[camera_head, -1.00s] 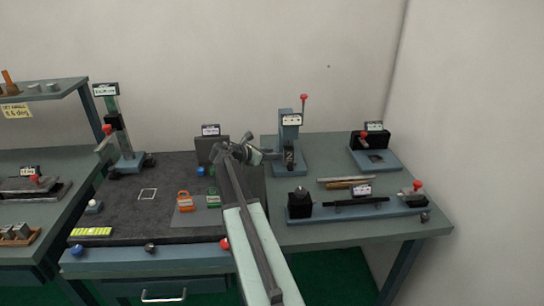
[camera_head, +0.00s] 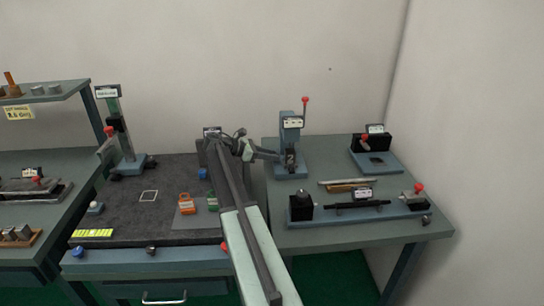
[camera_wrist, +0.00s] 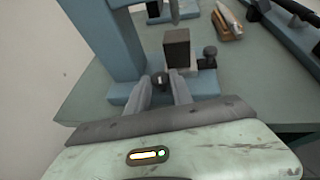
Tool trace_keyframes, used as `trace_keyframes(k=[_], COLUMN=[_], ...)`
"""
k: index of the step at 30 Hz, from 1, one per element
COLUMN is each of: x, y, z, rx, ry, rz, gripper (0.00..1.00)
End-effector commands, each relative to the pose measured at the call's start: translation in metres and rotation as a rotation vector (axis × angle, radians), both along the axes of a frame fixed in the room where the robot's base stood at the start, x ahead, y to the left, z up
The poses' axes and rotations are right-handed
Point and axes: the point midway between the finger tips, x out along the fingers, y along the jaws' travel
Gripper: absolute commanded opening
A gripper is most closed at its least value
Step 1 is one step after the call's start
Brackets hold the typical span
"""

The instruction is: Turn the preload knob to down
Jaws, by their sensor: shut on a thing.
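A small black knob (camera_wrist: 160,80) with a pale mark on its face shows in the wrist view. It sits low on a blue press (camera_wrist: 122,45), and its label is not readable from here. My gripper (camera_wrist: 161,84) is shut on this knob, with one finger on each side of it. In the head view the blue press (camera_head: 291,130) stands at the back left of the right table. My gripper (camera_head: 276,156) reaches it from the left; the knob is too small to make out there.
A dark block (camera_wrist: 177,48) and another black knob (camera_wrist: 209,55) are close beyond my fingers. The press has a red-tipped lever (camera_head: 305,101). A long blue fixture (camera_head: 358,208) lies in front, with rods (camera_head: 347,184) behind it.

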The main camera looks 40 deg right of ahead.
Motion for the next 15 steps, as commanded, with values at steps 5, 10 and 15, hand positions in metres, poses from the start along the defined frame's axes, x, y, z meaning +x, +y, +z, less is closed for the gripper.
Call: trace_keyframes(k=[5, 10, 15], x=[-0.0002, -0.0004, -0.0007], y=[-0.0004, -0.0005, -0.0006], z=[0.0003, 0.0003, 0.0006], rx=[-0.001, -0.001, -0.001], ry=[0.0, 0.0, 0.0], rz=[0.002, 0.002, 0.002], gripper=[0.0, 0.34, 0.34])
